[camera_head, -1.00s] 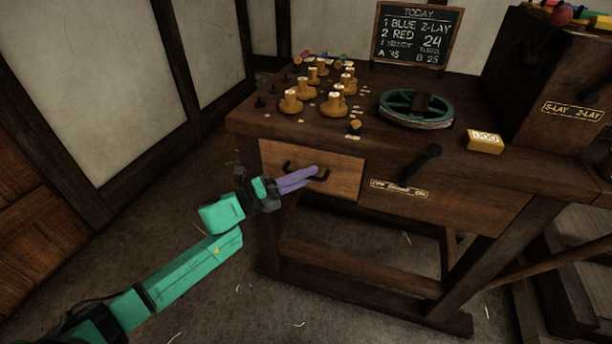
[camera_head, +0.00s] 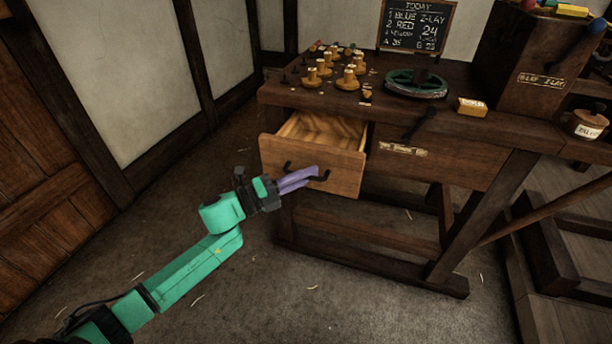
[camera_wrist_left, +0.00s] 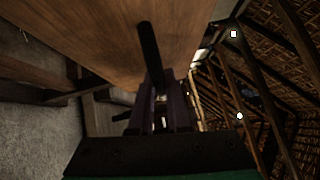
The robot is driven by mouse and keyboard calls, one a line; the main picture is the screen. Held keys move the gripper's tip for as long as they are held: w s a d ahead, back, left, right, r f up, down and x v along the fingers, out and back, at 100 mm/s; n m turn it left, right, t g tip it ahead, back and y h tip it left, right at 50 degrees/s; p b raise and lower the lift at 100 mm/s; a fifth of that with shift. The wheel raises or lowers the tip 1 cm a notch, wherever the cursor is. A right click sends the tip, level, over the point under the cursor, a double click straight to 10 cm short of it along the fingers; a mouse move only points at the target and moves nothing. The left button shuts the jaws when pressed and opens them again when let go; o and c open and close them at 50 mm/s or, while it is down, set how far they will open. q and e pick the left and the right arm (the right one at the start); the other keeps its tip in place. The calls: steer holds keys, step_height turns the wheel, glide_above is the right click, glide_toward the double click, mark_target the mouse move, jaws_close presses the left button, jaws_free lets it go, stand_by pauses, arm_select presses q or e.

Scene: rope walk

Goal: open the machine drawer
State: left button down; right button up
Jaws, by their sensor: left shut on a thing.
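The machine drawer (camera_head: 341,170) is a light wooden box in the left part of the dark wooden bench (camera_head: 470,161). It stands pulled out, and its inside (camera_head: 322,128) shows bare wood where visible. A dark bar handle (camera_head: 321,178) is on its front. My left gripper (camera_head: 312,175), with purple fingers, is shut on the handle. In the left wrist view the dark handle (camera_wrist_left: 150,50) runs up from between the fingers against the wooden drawer front (camera_wrist_left: 90,35). My right gripper is in neither view.
On the bench top stand several wooden bobbins (camera_head: 348,80), a green wheel (camera_head: 416,84) and a small yellow block (camera_head: 472,106). A chalkboard (camera_head: 418,24) is behind them. A dark crank handle (camera_head: 421,121) sticks out right of the drawer. The floor in front is clear.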

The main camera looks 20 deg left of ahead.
arm_select(q)
steer(key=shift+w, duration=0.1)
steer(key=c, duration=1.2)
jaws_free()
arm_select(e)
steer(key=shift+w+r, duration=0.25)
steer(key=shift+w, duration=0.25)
arm_select(q)
steer(key=shift+o, duration=0.2)
steer(key=p+v, duration=0.1)
steer(key=v, duration=1.3)
steer(key=shift+a, duration=0.35)
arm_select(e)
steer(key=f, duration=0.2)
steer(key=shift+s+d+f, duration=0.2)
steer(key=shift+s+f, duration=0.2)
arm_select(q)
steer(key=shift+f, duration=0.1)
